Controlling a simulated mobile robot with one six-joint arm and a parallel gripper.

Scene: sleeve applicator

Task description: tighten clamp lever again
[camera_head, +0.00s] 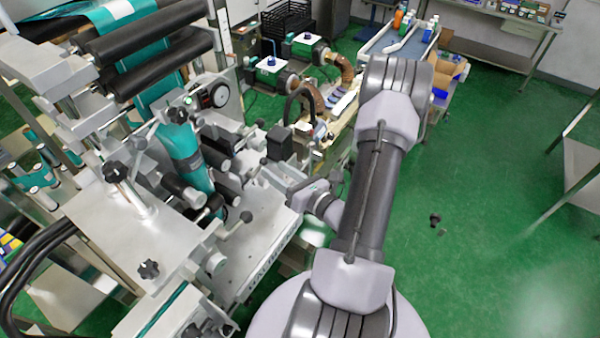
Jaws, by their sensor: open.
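My gripper (272,174) is at the right side of the silver and teal sleeve applicator (140,215), beside its rollers and small levers. Its jaws are open, but the fingertips are small and partly lost among the machine parts. Several levers with black ball ends show near it. Another lever (264,160) is close to the fingertips. I cannot tell which is the clamp lever, how tight it is, or whether my gripper touches one.
A black star knob (148,268) and black post knob (115,171) stand on the machine's front plate. Teal-topped motors (302,45) and a conveyor with bottles (395,45) lie behind. A small dark object (435,219) lies on the open green floor at right.

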